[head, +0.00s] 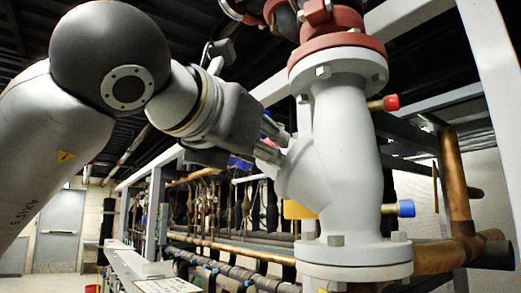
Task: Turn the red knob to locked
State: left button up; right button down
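A small red knob or cap (391,102) sticks out on a short brass stem from the right side of a large pale grey valve body (343,150). Whether it reads locked or unlocked cannot be made out. My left gripper (279,146) is on the opposite, left side of the valve, at its angled side bulge. Its two dark grey fingers point right, with a gap between them. Their tips overlap the valve's edge, so contact, or anything between them, cannot be told. My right gripper is not in view.
A blue cap (406,208) sits lower on the valve's right side. Red flanged piping (335,42) is bolted on top. A copper pipe (455,185) runs at the right, and grey frame beams (495,70) stand nearby. A grey door (58,238) is far left.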

pick_arm(q)
jog(key=shift+m, duration=1.7)
jog(key=o, duration=1)
jog(key=v, duration=1.2)
jog(key=shift+d+f+m, duration=0.1)
jog(key=shift+d+m, duration=0.05)
jog(key=shift+m, duration=0.15)
